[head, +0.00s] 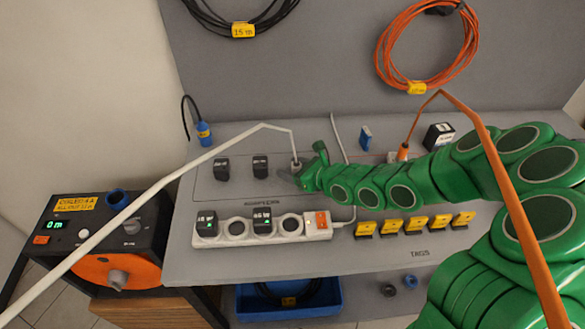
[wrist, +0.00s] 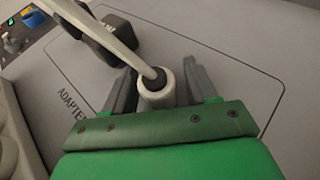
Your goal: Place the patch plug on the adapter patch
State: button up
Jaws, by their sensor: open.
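The pale patch plug (head: 296,163) stands on the adapter patch (head: 232,188), the outlined area of the desk marked ADAPTERS. A white cable runs from its top. In the wrist view the plug (wrist: 156,96) stands between my two grey fingers, with the cable rising towards the upper left. My gripper (head: 301,168) is open and low over the patch, one finger on each side of the plug. In the wrist view my gripper (wrist: 160,84) shows gaps beside the plug. The plug's base is partly hidden by the gripper.
Two black adapters (head: 260,166) stand left of the plug. A white power strip (head: 320,231) lies in front. An orange plug (head: 402,152) and a dark box (head: 438,136) stand to the right. Yellow tags (head: 415,224) line the front. The white cable crosses to a reel (head: 112,270) at left.

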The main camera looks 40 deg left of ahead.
jog(key=shift+r, duration=0.15)
jog(key=shift+v, duration=6)
